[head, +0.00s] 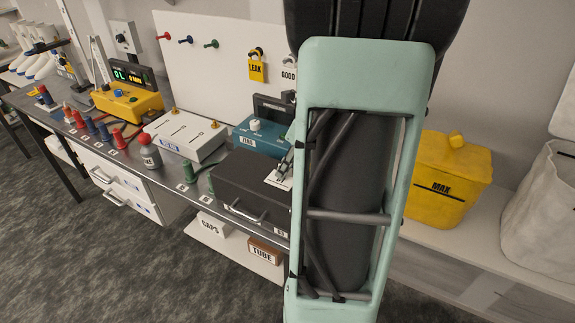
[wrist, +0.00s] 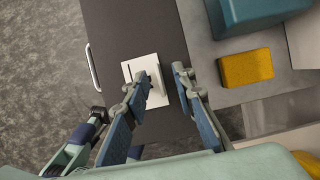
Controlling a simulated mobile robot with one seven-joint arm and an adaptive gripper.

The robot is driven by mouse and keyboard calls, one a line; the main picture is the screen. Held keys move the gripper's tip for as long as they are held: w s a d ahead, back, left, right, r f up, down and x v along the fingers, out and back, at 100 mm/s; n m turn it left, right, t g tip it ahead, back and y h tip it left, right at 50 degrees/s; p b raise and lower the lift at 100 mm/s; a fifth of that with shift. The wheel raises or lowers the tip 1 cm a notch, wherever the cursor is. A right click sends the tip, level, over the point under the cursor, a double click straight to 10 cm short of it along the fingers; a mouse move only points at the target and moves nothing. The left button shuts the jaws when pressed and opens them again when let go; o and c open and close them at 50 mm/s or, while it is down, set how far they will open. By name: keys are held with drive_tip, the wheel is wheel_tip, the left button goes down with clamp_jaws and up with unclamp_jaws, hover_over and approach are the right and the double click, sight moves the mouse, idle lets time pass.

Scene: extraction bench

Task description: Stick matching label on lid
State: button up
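A dark grey box (head: 240,185) with a flat top and a front handle stands at the right end of the bench; its dark top (wrist: 115,30) fills the middle of the wrist view. A white square piece (wrist: 134,68) with a short black line lies on that top. It also shows in the head view (head: 279,180), partly hidden by my gripper (head: 289,163). In the wrist view my gripper (wrist: 160,76) is open, its fingers apart over the white piece's right side. Whether they touch it I cannot tell. A yellow LEAK tag (head: 256,71) and a white GOOD tag (head: 289,73) hang on the back board.
A teal unit (head: 255,136) and a white box (head: 186,135) stand behind and left of the dark box. A yellow block (wrist: 246,67) lies to its right. A grey bottle (head: 150,154) stands near the front edge. My arm hides the bench's right end in the head view.

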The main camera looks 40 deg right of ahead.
drive_tip(key=v, duration=1.2)
